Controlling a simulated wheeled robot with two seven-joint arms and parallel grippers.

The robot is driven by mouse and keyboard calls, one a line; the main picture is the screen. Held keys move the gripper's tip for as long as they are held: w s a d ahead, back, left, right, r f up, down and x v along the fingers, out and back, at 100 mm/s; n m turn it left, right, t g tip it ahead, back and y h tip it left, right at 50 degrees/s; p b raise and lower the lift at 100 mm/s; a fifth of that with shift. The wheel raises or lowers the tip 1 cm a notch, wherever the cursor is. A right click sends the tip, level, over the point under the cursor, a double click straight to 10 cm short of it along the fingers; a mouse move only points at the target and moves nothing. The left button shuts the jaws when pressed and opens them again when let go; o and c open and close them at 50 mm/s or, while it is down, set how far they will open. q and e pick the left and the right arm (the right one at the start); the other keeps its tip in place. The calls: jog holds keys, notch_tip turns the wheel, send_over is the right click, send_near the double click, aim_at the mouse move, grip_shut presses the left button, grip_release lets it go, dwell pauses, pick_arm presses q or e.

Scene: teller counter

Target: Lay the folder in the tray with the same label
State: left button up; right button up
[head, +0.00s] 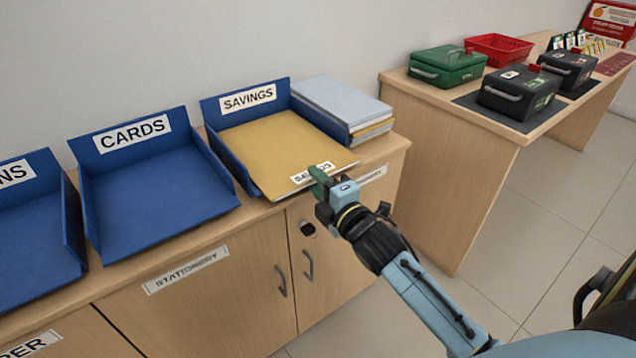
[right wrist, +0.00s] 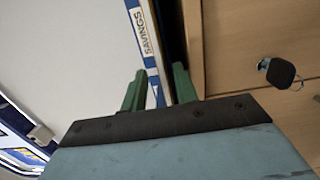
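The yellow folder (head: 280,150) lies in the blue tray labelled SAVINGS (head: 214,118), nearly flat, with its front end at the tray's open front. Its white label (head: 312,173) is partly hidden by my right gripper; the visible letters fit SAVINGS. My right gripper (head: 318,182) is at the folder's front right edge, by the label. My left gripper is not in view.
A blue CARDS tray (head: 150,205) and another blue tray (head: 30,255) stand to the left, both empty where visible. A stack of folders (head: 345,100) is right of the SAVINGS tray. Green (head: 447,68) and dark boxes (head: 518,90) stand on the right-hand desk.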

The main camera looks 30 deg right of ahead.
jog(key=shift+s, duration=0.1)
